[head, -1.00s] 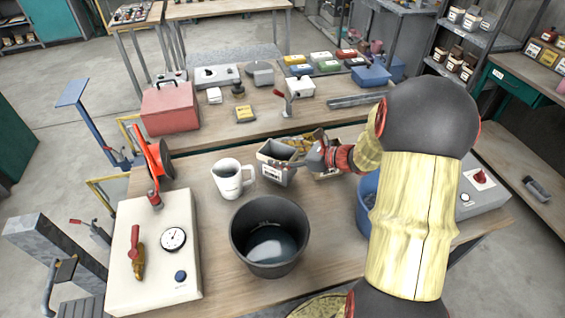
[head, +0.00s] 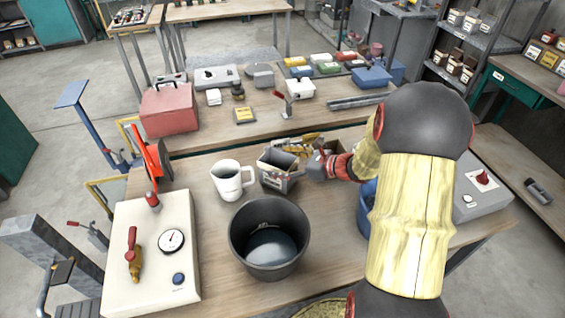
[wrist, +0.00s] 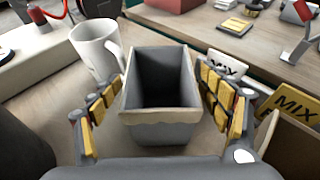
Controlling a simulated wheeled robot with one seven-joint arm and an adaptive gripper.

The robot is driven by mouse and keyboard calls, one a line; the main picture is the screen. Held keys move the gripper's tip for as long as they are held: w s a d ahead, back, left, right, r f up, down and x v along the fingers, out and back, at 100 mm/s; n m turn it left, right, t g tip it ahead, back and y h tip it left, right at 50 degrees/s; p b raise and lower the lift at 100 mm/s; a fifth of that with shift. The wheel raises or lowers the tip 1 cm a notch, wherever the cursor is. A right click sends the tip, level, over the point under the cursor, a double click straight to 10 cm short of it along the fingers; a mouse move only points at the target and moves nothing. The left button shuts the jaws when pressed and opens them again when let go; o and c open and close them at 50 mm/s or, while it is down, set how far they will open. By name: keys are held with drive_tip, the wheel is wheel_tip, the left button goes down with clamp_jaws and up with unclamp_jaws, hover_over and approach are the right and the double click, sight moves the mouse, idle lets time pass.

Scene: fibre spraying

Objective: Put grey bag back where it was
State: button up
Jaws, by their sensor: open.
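The grey bag (head: 279,176), an open-topped grey container, stands upright on the near table, right of the white mug. In the wrist view the bag (wrist: 160,133) is centred, its dark hollow facing me and a pale ragged band along its near rim. My gripper (wrist: 162,88) is open, with one yellow-padded finger on each side of the bag. A gap shows on the left; whether the right finger touches cannot be told. In the head view my gripper (head: 302,166) reaches the bag from the right, and its fingers are partly hidden.
The white mug (head: 228,181) stands close left of the bag, and a black bucket (head: 269,238) stands in front. A brown box (wrist: 293,148) with a yellow MIX label is close on the right. A gauge box (head: 150,250) fills the left side.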

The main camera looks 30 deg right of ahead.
drive_tip(key=shift+r, duration=0.1)
drive_tip(key=shift+s+d+r, duration=0.15)
drive_tip(key=shift+r, duration=0.05)
drive_tip(key=p+v, duration=0.3)
drive_tip(key=v, duration=0.7)
drive_tip(key=s+a+r+n+g, duration=0.3)
drive_tip(key=s+a+n+g, duration=0.1)
drive_tip(key=a+n, duration=0.4)
drive_tip(key=s+a+r+n+g, duration=0.35)
drive_tip(key=a+n, duration=0.25)
drive_tip(key=a, duration=0.4)
drive_tip(key=s+a+r+n+h, duration=0.2)
drive_tip(key=s+n, duration=0.3)
drive_tip(key=n, duration=0.3)
drive_tip(key=s+a+r+n+t+h, duration=0.1)
drive_tip(key=s+r+n+h, duration=0.3)
drive_tip(key=n, duration=0.4)
drive_tip(key=shift+s+a+r, duration=0.5)
drive_tip(key=shift+s+r, duration=0.15)
drive_tip(key=shift+r, duration=0.15)
